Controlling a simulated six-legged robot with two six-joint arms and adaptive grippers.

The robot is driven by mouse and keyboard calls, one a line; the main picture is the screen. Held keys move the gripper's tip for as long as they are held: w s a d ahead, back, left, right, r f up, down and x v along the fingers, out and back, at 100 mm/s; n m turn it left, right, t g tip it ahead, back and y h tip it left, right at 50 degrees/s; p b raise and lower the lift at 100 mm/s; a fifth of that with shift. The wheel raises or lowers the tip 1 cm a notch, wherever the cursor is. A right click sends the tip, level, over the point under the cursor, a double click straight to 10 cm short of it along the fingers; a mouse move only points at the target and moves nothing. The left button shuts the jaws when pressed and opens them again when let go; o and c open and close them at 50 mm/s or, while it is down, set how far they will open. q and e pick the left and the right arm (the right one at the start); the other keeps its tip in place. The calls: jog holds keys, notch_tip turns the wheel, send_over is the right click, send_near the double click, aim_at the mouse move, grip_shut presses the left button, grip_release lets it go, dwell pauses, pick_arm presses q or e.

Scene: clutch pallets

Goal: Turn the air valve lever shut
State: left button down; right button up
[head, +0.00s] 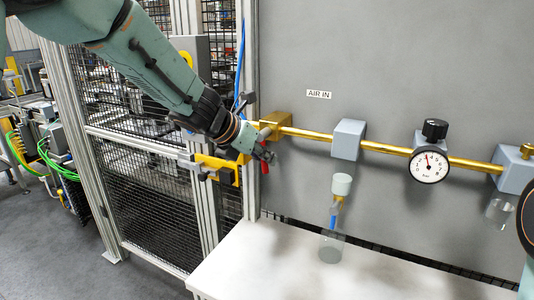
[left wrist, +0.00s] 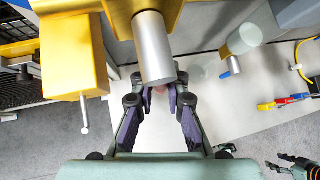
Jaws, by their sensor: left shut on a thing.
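The air valve is a brass block (head: 278,119) at the left end of the brass pipe, below the "AIR IN" label. It fills the top of the left wrist view, with a grey cylindrical stem (left wrist: 153,55) pointing toward me. The red lever (head: 264,167) hangs down below the valve in the head view. My left gripper (head: 263,153) is at the valve, shut on the lever. In the left wrist view its dark fingers (left wrist: 160,105) flank a small reddish bit just under the stem; most of the lever is hidden. My right gripper (left wrist: 292,168) shows dark and partly cut off at the lower right.
The pipe runs right through a grey block (head: 348,139) to a pressure gauge (head: 429,166). A yellow bracket (head: 218,167) and the mesh fence stand close left of my gripper.

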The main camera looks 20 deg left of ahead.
pick_arm(q)
jog(key=shift+s+a+f+m+y, duration=0.1)
jog(key=shift+a+f+m+y, duration=0.2)
jog(key=shift+y, duration=0.2)
jog(key=shift+f, duration=0.15)
jog(key=c, duration=1.8)
grip_release()
jog(key=o, duration=0.5)
jog(key=shift+w, duration=0.35)
jog(key=shift+c, duration=0.2)
jog(key=shift+s+r, duration=0.15)
jog(key=shift+r, duration=0.1)
